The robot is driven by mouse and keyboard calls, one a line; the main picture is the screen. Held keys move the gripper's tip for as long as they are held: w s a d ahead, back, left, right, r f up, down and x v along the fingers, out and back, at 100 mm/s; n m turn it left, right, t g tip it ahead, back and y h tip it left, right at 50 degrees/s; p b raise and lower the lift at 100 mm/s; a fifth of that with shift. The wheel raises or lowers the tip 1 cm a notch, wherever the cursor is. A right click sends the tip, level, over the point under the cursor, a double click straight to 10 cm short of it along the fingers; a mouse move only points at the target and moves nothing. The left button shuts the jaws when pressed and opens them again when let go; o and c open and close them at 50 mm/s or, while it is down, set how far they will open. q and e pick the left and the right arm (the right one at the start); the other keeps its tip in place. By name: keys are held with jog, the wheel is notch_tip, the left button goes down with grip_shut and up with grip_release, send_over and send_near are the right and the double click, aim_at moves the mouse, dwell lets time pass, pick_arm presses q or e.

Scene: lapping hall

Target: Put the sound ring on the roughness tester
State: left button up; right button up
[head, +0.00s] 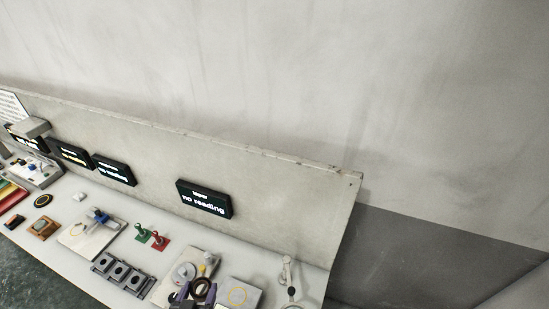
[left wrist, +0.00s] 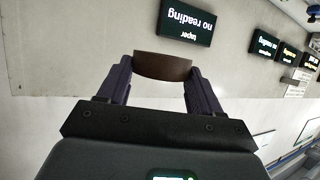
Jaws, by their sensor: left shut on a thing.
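My left gripper (head: 200,296) is at the bottom edge of the head view, over the front of the bench. Its dark fingers are shut on a dark brown ring (head: 204,282). In the left wrist view the ring (left wrist: 162,66) is held between the two purple fingertips (left wrist: 160,78). I cannot tell for sure which device is the roughness tester. One candidate is the pale plate with a blue part (head: 97,216), left of the ring. My right gripper is not in view.
A grey rack (head: 123,272), green (head: 142,233) and red (head: 159,240) stands are to the left. A "taper no reading" display (head: 204,199) hangs behind.

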pick_arm(q)
jog(key=shift+s, duration=0.1)
jog(key=w+d+f+m+h+b, duration=0.1)
jog(key=d+f+h+b, duration=0.1)
jog(key=d+f+b, duration=0.35)
jog(key=w+d+f+m+h+b, duration=0.1)
jog(key=d+f+m+b, duration=0.15)
jog(key=f+b, duration=0.55)
jog(key=w+d+f+h+b, duration=0.1)
jog(key=w+d+f+b, duration=0.6)
jog(key=b, duration=1)
jog(key=shift+w+d+f+g, duration=0.35)
jog(key=shift+w+f, duration=0.5)
jog(key=shift+f, duration=0.8)
jog(key=shift+a, duration=0.1)
